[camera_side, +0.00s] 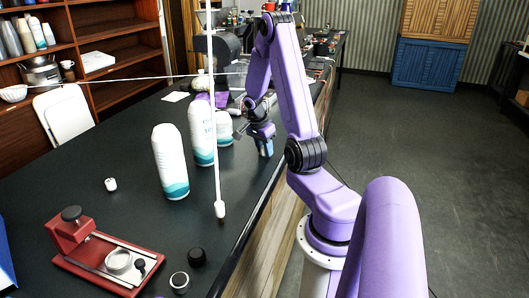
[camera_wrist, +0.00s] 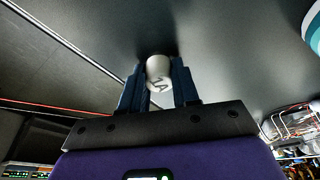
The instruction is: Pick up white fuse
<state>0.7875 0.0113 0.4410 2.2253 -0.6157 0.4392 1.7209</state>
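My gripper (camera_side: 264,144) points down at the right edge of the dark table, beyond the white bottles in the side view. In the wrist view, my gripper's dark blue fingers (camera_wrist: 160,78) stand close on both sides of a white fuse (camera_wrist: 158,73), a short cylinder with "2A" printed on it. The fingers appear to touch it on both sides, so my gripper looks shut on it. The dark table surface lies behind it with a shadow; I cannot tell whether it touches the table. My gripper hides this fuse in the side view.
White and teal bottles (camera_side: 170,161) stand left of my gripper. A small white cylinder (camera_side: 110,184) lies apart. A red device (camera_side: 98,252), a black knob (camera_side: 197,257) and a silver-topped piece (camera_side: 179,282) are at the front. A white rod (camera_side: 216,150) rises from the table. The left middle is mostly clear.

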